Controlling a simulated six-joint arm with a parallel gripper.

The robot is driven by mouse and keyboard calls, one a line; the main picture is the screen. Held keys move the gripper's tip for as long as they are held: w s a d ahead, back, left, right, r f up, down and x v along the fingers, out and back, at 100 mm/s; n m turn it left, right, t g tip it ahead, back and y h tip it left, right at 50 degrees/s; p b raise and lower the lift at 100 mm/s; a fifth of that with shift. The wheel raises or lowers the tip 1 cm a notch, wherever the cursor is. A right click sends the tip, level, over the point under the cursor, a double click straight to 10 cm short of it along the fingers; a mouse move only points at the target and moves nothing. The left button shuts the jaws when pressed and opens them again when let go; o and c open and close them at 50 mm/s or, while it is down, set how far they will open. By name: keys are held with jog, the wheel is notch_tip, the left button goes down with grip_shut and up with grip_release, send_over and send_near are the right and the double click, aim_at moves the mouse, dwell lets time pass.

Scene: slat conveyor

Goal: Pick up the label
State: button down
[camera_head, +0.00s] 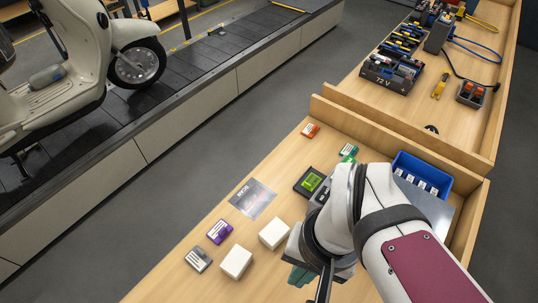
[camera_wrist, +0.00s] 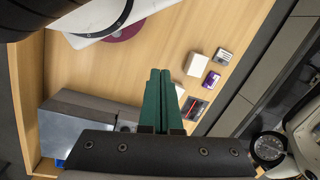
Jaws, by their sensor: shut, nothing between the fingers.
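A flat grey sheet with printed text, which looks like the label (camera_head: 252,198), lies on the wooden bench left of the small black device in the head view. In the wrist view a dark, glossy patch with a red line at the same place, beyond the purple box, appears to be this label (camera_wrist: 194,108). My gripper (camera_head: 301,276) is near the front of the bench, to the right of the white boxes and apart from the label. In the wrist view its green fingers (camera_wrist: 157,72) are together with nothing between them.
A purple box (camera_head: 219,231) and a grey box (camera_head: 198,259) lie at the left. A black device with a green screen (camera_head: 311,181) and a blue bin (camera_head: 420,174) are farther back.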

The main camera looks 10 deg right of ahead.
dwell(0.3)
jog(key=c, duration=0.9)
grip_release()
jog(key=shift+c, duration=0.2)
jog(key=n+h, duration=0.2)
jog(key=n, duration=1.2)
send_over(308, 184)
notch_tip(308, 184, down, 5)
jog(key=shift+a+r, duration=0.15)
notch_tip(308, 184, down, 16)
jog(key=shift+w+r, duration=0.1)
jog(key=shift+r, duration=0.15)
jog(key=shift+c, duration=0.2)
